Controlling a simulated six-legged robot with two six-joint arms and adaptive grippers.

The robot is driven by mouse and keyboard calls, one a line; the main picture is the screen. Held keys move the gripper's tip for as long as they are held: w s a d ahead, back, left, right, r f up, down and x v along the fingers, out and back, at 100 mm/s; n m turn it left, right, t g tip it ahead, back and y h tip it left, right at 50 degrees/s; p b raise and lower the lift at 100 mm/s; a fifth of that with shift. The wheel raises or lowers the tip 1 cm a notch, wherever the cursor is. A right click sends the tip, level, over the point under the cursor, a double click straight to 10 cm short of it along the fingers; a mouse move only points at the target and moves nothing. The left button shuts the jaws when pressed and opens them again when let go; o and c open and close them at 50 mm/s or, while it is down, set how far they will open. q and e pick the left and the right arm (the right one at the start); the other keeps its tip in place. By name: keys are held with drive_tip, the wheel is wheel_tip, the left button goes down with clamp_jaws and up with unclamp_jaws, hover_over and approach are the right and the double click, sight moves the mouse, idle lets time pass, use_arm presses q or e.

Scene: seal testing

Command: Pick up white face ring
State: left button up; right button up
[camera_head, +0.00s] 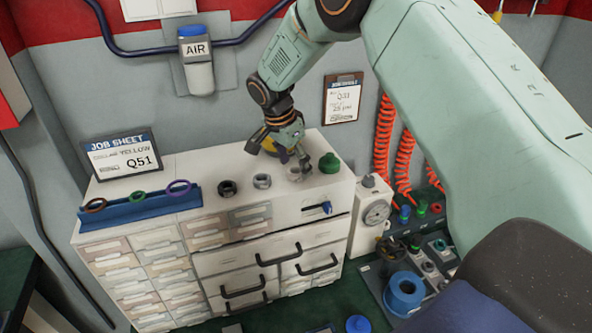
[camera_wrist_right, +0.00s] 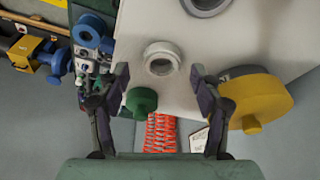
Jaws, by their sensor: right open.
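The white face ring (camera_head: 294,173) stands on top of the pale drawer cabinet, between a grey ring (camera_head: 262,181) and a green knob-like part (camera_head: 329,163). In the right wrist view the white ring (camera_wrist_right: 162,58) lies just beyond the fingertips, roughly centred between them. My right gripper (camera_head: 294,159) is open and empty, pointing down close above the ring; its open fingers also frame the right wrist view (camera_wrist_right: 155,82). I cannot tell whether a finger touches the ring. My left gripper is not in view.
The green part (camera_wrist_right: 141,100) is close to one finger and a yellow round part (camera_wrist_right: 258,102) is close to the other. A black ring (camera_head: 228,188) stands farther left. A blue rack (camera_head: 150,206) with coloured rings sits at the cabinet's left end. A gauge unit (camera_head: 375,212) stands right.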

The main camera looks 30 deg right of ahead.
drive_tip(key=shift+d+f, duration=0.15)
drive_tip(key=shift+f, duration=0.45)
drive_tip(key=shift+w+a, duration=0.1)
drive_tip(key=shift+a, duration=0.15)
drive_tip(key=shift+c, duration=0.2)
drive_tip(key=shift+d+f, duration=0.1)
drive_tip(key=shift+d, duration=0.15)
drive_tip(key=c, duration=0.6)
drive_tip(key=shift+a, duration=0.2)
drive_tip(key=c, duration=0.5)
drive_tip(key=shift+c, duration=0.6)
drive_tip(key=shift+d, duration=0.1)
